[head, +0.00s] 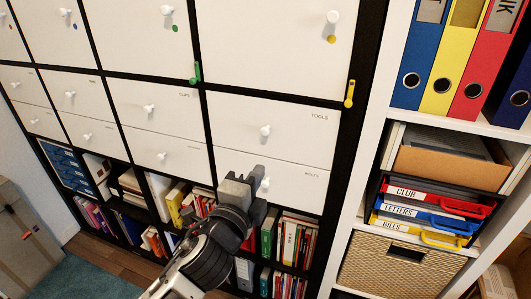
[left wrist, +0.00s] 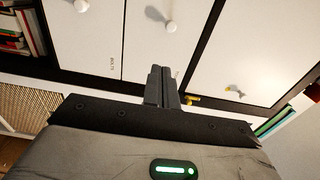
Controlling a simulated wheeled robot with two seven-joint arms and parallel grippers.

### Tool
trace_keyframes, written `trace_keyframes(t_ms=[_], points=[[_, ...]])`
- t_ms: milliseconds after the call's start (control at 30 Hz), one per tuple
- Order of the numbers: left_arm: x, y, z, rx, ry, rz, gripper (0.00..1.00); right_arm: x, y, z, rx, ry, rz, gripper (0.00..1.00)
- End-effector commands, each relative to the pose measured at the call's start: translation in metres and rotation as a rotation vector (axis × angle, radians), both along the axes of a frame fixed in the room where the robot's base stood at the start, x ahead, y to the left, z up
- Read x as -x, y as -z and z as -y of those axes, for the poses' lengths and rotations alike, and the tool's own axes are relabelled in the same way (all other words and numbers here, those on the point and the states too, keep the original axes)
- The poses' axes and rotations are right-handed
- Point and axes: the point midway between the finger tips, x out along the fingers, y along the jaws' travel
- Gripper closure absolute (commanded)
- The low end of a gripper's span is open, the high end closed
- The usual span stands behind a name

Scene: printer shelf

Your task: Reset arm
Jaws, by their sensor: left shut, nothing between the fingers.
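My left gripper (head: 257,181) reaches up from the bottom middle of the head view, in front of the lower drawers of a white cabinet (head: 275,55). Its two fingers are together with nothing between them. They overlap the "BOLTS" drawer (head: 300,185) near its white knob (head: 265,184); I cannot tell whether they touch it. In the left wrist view the closed fingers (left wrist: 161,86) point at the white drawer fronts. My right gripper is in neither view.
A white shelf (head: 376,100) at right holds ring binders (head: 425,55), labelled trays (head: 430,210) and a wicker basket (head: 395,268). Books (head: 285,240) fill low cubbies under the drawers. A yellow latch (head: 349,94) and a green latch (head: 195,73) sit on the cabinet frame. A cardboard box (head: 25,240) stands at far left.

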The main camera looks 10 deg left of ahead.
Motion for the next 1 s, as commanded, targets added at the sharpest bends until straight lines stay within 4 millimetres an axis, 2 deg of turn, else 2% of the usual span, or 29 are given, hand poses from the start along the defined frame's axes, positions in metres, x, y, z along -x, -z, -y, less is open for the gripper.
trace_keyframes(t_ms=[67, 133, 167, 267, 400, 500, 600, 700, 767, 1000], points=[[0.002, 0.002, -0.001, 0.007, 0.0, -0.008, 1.0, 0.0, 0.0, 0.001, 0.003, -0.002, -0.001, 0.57], [0.006, 0.014, -0.002, 0.052, 0.0, -0.047, 1.0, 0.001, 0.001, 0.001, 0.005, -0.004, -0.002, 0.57], [0.009, 0.023, -0.004, 0.088, -0.002, -0.079, 1.0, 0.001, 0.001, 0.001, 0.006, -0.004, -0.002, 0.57], [0.031, 0.069, -0.012, 0.293, -0.021, -0.24, 1.0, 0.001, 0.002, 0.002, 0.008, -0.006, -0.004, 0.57], [0.085, 0.146, -0.029, 0.7, -0.122, -0.519, 1.0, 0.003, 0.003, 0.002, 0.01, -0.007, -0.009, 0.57], [0.128, 0.189, -0.043, 0.973, -0.234, -0.677, 1.0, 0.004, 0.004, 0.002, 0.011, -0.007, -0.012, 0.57], [0.165, 0.217, -0.054, 1.186, -0.345, -0.778, 1.0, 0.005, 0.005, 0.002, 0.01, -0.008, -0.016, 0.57], [0.19, 0.233, -0.062, 1.321, -0.426, -0.832, 1.0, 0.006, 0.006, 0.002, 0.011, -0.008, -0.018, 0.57], [0.197, 0.238, -0.064, 1.366, -0.454, -0.846, 1.0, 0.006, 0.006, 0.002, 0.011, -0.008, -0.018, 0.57], [0.2, 0.239, -0.065, 1.383, -0.464, -0.851, 1.0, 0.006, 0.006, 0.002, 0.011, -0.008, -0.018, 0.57]])
